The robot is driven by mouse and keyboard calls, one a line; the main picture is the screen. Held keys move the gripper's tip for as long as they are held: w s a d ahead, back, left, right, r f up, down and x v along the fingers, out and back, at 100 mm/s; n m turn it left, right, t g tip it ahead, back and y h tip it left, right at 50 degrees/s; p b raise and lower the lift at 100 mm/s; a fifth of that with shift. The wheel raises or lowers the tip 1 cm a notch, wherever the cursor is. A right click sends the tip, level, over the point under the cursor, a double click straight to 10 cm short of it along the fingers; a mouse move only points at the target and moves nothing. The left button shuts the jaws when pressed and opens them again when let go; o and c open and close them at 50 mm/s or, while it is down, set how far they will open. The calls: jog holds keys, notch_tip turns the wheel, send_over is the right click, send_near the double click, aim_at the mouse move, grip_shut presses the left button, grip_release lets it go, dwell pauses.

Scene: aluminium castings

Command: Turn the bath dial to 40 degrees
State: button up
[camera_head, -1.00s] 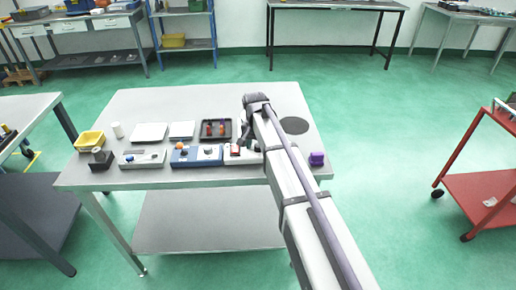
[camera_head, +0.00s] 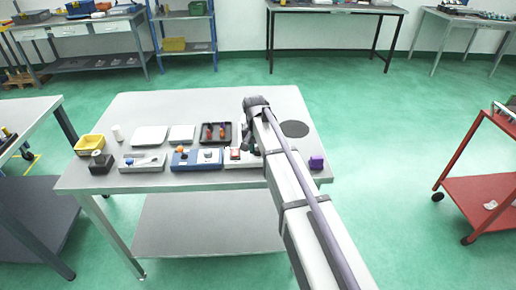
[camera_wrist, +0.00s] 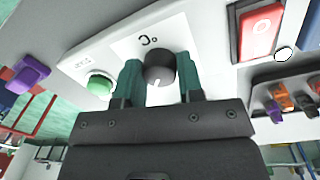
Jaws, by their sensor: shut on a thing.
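The dial (camera_wrist: 160,67) is a dark round knob on a white panel (camera_wrist: 112,50), seen in the wrist view. A white pointer line on the knob faces my gripper, and a degree-C mark is printed on the panel at the opposite side. My gripper (camera_wrist: 160,78) has its two green fingers on either side of the knob, shut on it. In the head view my gripper (camera_head: 249,142) is over the right part of the panel (camera_head: 240,164), and my arm hides the dial there. Any printed scale numbers are not readable.
A green button (camera_wrist: 98,84) is left of the dial and a red rocker switch (camera_wrist: 262,30) is right of it. A purple block (camera_head: 316,162) stands at the table's right edge. A blue panel (camera_head: 196,160) and a dark tray (camera_head: 203,140) are left of my gripper.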

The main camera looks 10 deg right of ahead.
aim_at(257, 150)
jog(key=n, duration=0.4)
jog(key=shift+n, duration=0.4)
jog(key=shift+s+n, duration=0.1)
jog(key=shift+n, duration=1.7)
jog(key=o, duration=0.9)
jog(key=r+p, duration=1)
jog(key=shift+s+a+r+p, duration=0.1)
jog(key=shift+a+r+p, duration=0.15)
jog(key=shift+r+p, duration=0.15)
